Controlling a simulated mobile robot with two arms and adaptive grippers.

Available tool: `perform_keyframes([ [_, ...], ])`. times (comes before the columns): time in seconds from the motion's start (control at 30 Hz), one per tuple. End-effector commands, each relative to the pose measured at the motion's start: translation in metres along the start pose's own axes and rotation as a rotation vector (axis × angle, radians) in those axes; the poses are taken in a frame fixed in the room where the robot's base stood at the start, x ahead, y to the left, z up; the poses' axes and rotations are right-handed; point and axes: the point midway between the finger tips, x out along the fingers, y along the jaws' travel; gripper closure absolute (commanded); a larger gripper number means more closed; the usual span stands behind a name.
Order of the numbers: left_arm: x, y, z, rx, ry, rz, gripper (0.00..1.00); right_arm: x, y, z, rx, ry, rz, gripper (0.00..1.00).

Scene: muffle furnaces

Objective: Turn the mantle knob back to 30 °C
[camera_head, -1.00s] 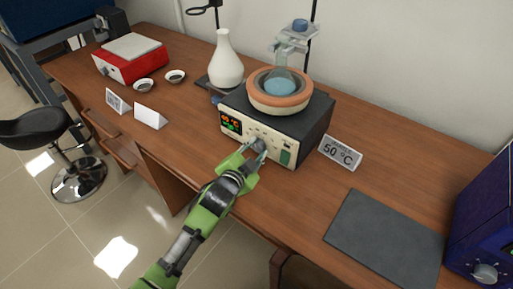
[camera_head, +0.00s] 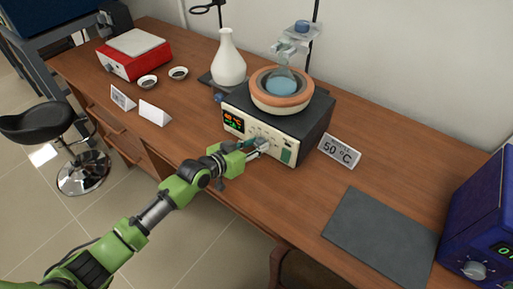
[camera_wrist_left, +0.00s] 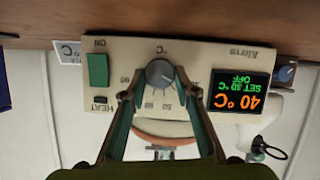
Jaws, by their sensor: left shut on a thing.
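The heating mantle's control box (camera_head: 313,122) stands on the bench with an orange-rimmed bowl (camera_head: 256,98) on top and a glass flask (camera_head: 281,87) in it. My left gripper (camera_head: 262,147) is shut on the grey knob (camera_wrist_left: 160,73) on its front panel, which the fingers mostly hide in the head view. The left wrist view is upside down and has one finger on each side of the knob. The display (camera_wrist_left: 240,91) there reads 40 °C in orange and SET 30 °C, OFF in green. A green switch (camera_wrist_left: 98,69) is beside the knob. My right gripper is out of view.
A 50 °C sign (camera_head: 340,150) stands right of the mantle, before a dark mat (camera_head: 380,233) and a blue device (camera_head: 480,230). A white flask (camera_head: 228,60), small bowls, white cards and a red device (camera_head: 134,59) are to the left.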

Motion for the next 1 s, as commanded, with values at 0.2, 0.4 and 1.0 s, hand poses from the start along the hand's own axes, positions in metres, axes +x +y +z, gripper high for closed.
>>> perform_keyframes([
  [0.2,0.002,-0.003,0.003,-0.112,0.002,0.046,0.93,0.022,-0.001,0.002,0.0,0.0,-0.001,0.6],
  [0.4,0.001,-0.003,0.002,-0.172,0.0,0.071,0.93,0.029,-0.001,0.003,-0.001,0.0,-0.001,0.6],
  [1.0,0.0,-0.003,0.0,-0.196,0.0,0.081,0.59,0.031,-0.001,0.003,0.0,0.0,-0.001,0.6],
])
